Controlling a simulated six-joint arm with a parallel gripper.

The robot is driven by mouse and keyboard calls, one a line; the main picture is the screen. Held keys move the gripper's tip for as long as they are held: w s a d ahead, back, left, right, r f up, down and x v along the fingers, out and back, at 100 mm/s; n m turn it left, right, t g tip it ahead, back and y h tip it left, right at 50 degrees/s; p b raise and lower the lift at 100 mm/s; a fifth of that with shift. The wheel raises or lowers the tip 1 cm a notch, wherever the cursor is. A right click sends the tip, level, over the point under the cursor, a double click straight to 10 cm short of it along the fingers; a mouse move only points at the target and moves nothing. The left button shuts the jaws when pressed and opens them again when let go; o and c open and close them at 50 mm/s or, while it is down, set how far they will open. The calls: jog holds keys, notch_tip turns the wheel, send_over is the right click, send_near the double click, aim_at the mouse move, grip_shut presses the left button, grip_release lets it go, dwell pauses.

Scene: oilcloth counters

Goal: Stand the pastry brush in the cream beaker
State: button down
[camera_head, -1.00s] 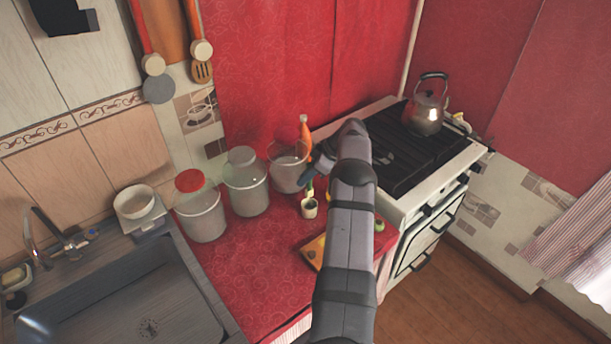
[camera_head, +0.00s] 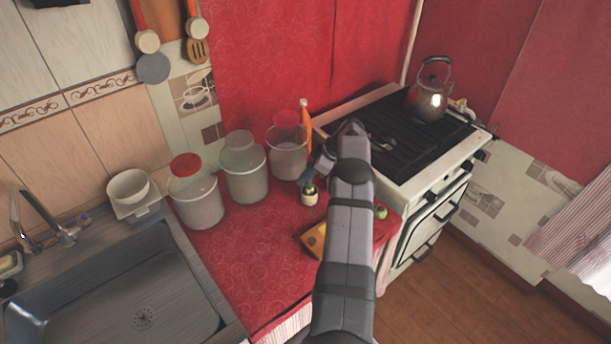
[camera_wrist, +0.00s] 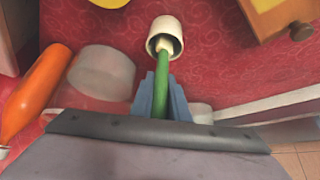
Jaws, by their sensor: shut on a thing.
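The pastry brush (camera_wrist: 162,88) has a green handle and a pale head. In the wrist view my gripper (camera_wrist: 161,100) is shut on its handle between two blue fingers. The cream beaker (camera_wrist: 176,22) stands on the red counter, and the brush's head overlaps its mouth and appears to be inside the rim. In the head view the cream beaker (camera_head: 309,199) is directly below my gripper (camera_head: 309,177), with a little dark green at its top. How deep the head sits is hidden, and I cannot tell whether it touches the bottom.
Several clear canisters (camera_head: 244,178) stand left of the beaker. An orange upright object (camera_head: 306,120) is behind it. A wooden box (camera_head: 312,241) lies in front, partly behind my arm. The stove (camera_head: 400,130) with a kettle (camera_head: 429,100) is to the right, the sink (camera_head: 135,300) to the left.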

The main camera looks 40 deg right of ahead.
jog(key=shift+f, duration=0.2)
jog(key=c, duration=1.6)
grip_release()
jog(key=shift+r, duration=0.1)
jog(key=shift+b+v, duration=1.25)
jog(key=shift+v, duration=2.35)
